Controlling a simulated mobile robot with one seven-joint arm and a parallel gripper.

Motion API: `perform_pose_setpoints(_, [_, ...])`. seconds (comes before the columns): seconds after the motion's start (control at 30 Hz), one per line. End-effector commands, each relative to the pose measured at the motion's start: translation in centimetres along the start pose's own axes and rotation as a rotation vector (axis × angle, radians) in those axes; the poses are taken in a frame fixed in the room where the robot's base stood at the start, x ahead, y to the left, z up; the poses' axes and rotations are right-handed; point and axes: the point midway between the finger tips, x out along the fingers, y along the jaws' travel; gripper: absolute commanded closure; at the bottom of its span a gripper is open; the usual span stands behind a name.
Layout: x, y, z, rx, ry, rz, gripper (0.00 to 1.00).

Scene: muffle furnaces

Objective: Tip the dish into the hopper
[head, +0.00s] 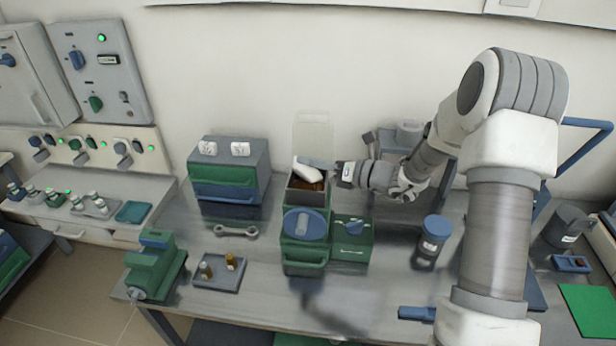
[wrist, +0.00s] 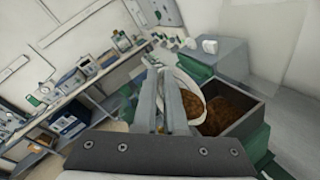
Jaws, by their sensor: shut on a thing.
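My gripper (head: 338,170) is shut on the white dish (head: 304,174), with the dish just above the hopper (head: 308,197). The hopper is an open grey box on top of a green machine, and brown material shows inside it. In the wrist view the gripper's fingers (wrist: 172,105) pinch the side of the dish (wrist: 207,96). The dish is tilted toward the hopper (wrist: 258,107), and brown material shows in it. The hopper also holds brown material. Whether anything is falling between them cannot be told.
A pale upright panel (head: 313,135) stands behind the hopper. A blue-lidded jar (head: 431,242) stands at right. The bench front has some free room.

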Motion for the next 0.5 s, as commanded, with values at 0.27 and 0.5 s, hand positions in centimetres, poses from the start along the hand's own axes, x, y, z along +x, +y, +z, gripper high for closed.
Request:
perform_pose_setpoints(0.27, [-0.1,-0.1,0.38,0.03,-0.004,0.006,1.0])
perform_pose_setpoints(0.5, [-0.28,-0.53,0.9,0.11,-0.016,0.024,1.0])
